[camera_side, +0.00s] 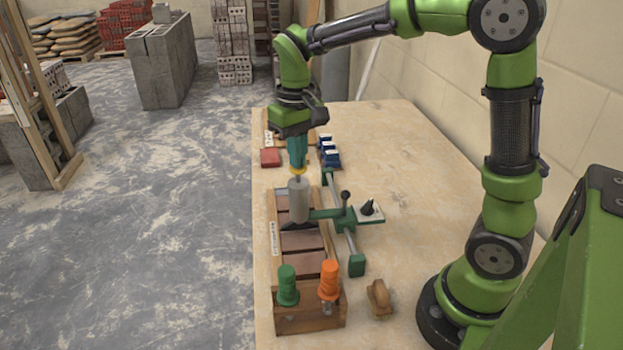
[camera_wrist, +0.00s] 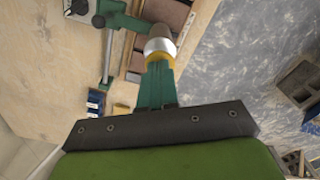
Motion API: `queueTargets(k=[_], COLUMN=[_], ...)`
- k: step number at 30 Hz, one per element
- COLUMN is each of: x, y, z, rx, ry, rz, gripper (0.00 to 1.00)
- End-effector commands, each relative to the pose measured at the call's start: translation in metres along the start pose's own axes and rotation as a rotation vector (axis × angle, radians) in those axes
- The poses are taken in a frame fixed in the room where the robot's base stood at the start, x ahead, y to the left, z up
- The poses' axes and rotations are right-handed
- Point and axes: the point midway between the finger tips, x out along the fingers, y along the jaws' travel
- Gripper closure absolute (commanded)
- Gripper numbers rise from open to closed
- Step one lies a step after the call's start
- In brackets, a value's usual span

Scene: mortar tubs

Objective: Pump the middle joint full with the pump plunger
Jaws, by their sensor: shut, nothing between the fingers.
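My gripper (camera_side: 298,169) is shut with nothing between its teal, yellow-tipped fingers. It points straight down over the pump, a grey cylinder (camera_side: 298,200), and its tips are at or just above the thin plunger (camera_side: 298,180) on top. Whether they touch is hard to tell. In the wrist view the shut fingers (camera_wrist: 157,70) cover the plunger, and the pump (camera_wrist: 162,40) shows just beyond them. The pump stands over a wooden tray of reddish bricks (camera_side: 300,240) with joints between them. The pump's foot hides the joint beneath it, so its fill cannot be seen.
A green arm with a black knob (camera_side: 345,198) joins the pump to a rail (camera_side: 356,264). Green (camera_side: 287,285) and orange (camera_side: 329,280) handled tools stand in a wooden box in front. Blue items (camera_side: 329,152) and a red block (camera_side: 270,157) lie behind. The table's right side is mostly clear.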

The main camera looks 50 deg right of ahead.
Motion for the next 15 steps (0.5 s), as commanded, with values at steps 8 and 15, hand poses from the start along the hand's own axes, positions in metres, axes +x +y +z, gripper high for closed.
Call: queueTargets(k=[8, 15], x=[0.0034, -0.0052], y=[0.0002, 0.0], z=[0.0003, 0.0], rx=[0.001, 0.001], ry=[-0.002, -0.001], rz=[0.001, 0.0], gripper=[1.0, 1.0])
